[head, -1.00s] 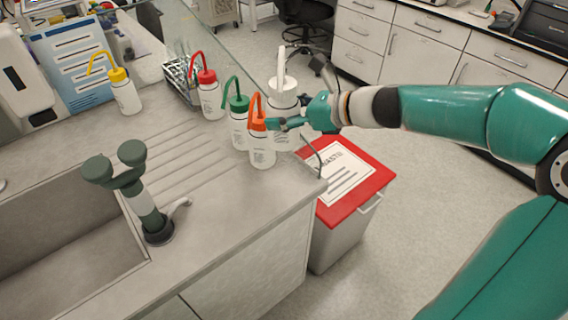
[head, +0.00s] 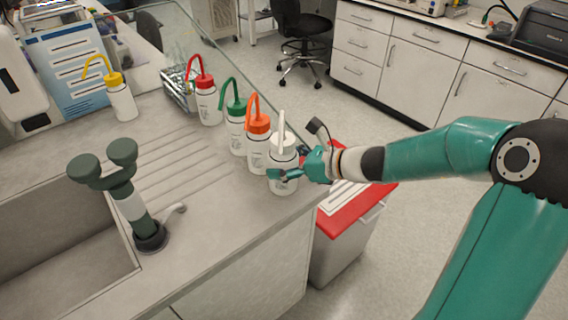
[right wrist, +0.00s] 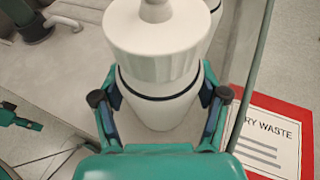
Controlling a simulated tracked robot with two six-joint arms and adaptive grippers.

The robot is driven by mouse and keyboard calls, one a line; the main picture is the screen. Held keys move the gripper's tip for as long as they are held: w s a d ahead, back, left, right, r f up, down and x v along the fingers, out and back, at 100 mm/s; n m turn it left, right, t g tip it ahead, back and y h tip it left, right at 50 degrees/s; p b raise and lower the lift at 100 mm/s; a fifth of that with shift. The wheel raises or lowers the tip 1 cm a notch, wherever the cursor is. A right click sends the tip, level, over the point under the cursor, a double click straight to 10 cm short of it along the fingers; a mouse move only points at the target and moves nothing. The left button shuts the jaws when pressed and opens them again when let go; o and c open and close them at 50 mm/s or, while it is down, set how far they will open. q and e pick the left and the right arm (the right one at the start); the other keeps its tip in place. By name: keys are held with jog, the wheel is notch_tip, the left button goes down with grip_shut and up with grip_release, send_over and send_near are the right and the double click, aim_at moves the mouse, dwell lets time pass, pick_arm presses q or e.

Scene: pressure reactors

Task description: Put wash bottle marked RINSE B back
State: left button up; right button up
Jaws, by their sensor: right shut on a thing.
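A white wash bottle with a white cap and spout (head: 283,150) is at the near right end of a row of bottles. My right gripper (head: 284,174) is shut around its body, and the right wrist view shows a finger on each side of the bottle (right wrist: 158,100). The bottle looks upright, over or on the counter near its edge; I cannot tell whether its base touches. Its marking is not readable. A teal and black part at the left edge of the right wrist view may be my left gripper (right wrist: 18,115); its jaws are unclear.
Orange-capped (head: 258,150), green-capped (head: 237,132) and red-capped (head: 208,105) bottles stand in the row, the orange one close beside the white one. A yellow-capped bottle (head: 121,98) stands farther left. A red-lidded waste bin (head: 345,222) stands beyond the counter edge. The ribbed drainboard (head: 185,165) is clear.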

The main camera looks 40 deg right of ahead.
jog(key=o, duration=0.5)
jog(key=v, duration=1.2)
jog(key=shift+d+p, duration=0.1)
jog(key=shift+p, duration=0.2)
jog(key=shift+f, duration=0.1)
